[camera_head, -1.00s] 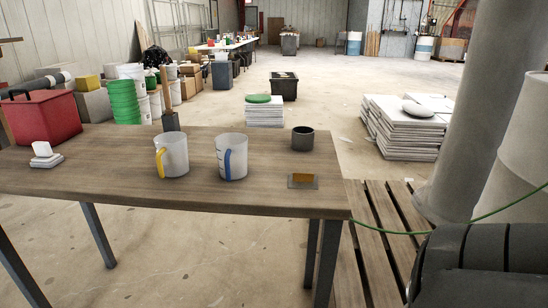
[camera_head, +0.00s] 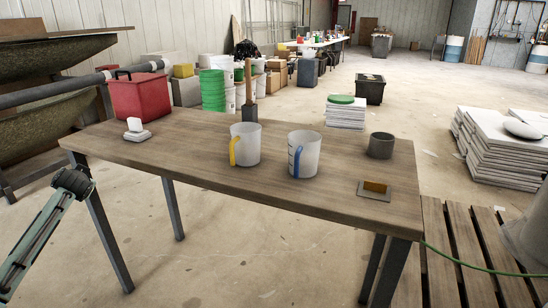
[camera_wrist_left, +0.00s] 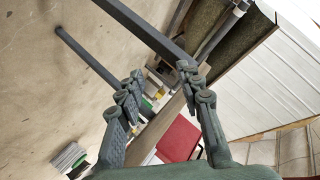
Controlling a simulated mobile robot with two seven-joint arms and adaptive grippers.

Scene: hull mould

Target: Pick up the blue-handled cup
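The blue-handled cup (camera_head: 304,155) is a translucent white measuring cup standing upright on the wooden table (camera_head: 330,190). Its blue handle faces left and toward me. A similar cup with a yellow handle (camera_head: 244,145) stands to its left. In the head view my left arm comes in at the lower left, with its end (camera_head: 72,181) in front of the table's left end, well away from both cups. In the left wrist view my left gripper (camera_wrist_left: 158,82) has its two fingers spread apart with nothing between them. My right gripper is not in view.
A red box (camera_head: 140,97), a small white object (camera_head: 136,130) and a wooden-handled tool (camera_head: 249,90) are toward the table's left and back. A dark grey cup (camera_head: 381,145) and a scraper (camera_head: 374,189) are at the right. Wooden slats (camera_head: 455,240) lie right of the table.

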